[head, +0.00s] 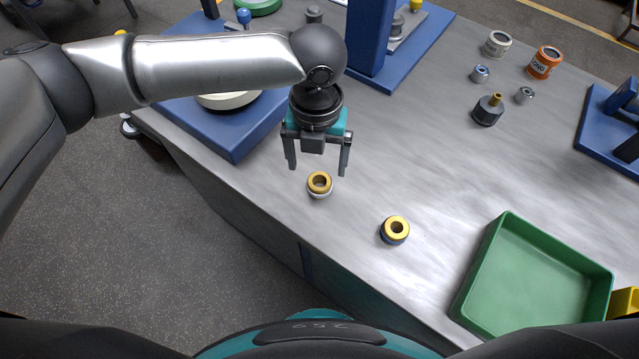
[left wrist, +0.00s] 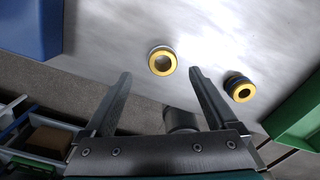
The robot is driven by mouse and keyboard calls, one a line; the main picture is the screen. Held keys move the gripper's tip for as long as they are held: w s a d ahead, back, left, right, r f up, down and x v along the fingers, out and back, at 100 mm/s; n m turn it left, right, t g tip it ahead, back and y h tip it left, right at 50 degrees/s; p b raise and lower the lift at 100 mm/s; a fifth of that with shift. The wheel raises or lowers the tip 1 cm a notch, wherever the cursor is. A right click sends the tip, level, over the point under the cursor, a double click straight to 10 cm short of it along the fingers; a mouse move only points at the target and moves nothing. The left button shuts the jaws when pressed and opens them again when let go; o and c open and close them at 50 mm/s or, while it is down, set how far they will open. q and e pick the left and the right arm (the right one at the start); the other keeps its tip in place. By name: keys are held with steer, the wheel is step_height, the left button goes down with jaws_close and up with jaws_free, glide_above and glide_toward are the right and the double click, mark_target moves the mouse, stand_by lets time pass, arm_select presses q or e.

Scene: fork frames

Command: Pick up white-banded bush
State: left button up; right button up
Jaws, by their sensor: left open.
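The white-banded bush (head: 319,186) is a short ring with a brass-yellow top and a white band below. It stands upright on the metal table near its front edge. My left gripper (head: 317,172) is open and empty just above and behind it, fingers pointing down. In the left wrist view the white-banded bush (left wrist: 162,61) lies beyond the fingertips, between their lines, and the open left gripper (left wrist: 160,74) does not touch it. A similar bush with a dark blue band (head: 395,230) stands to the right. My right gripper is not in view.
A green tray (head: 500,228) stands at the right front. A blue press base (head: 232,140) is left of the gripper, and a blue column (head: 369,45) stands behind. Small cans and metal parts (head: 488,110) stand at the back right. The middle of the table is clear.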

mark_target(320, 179)
arm_select(q)
steer(key=f, duration=0.4)
steer(key=f+b, duration=0.1)
steer(key=shift+s+d+f, duration=0.1)
steer(key=shift+d+f, duration=0.15)
steer(key=shift+f, duration=0.15)
steer(key=shift+r, duration=0.1)
jaws_close()
stand_by(0.4)
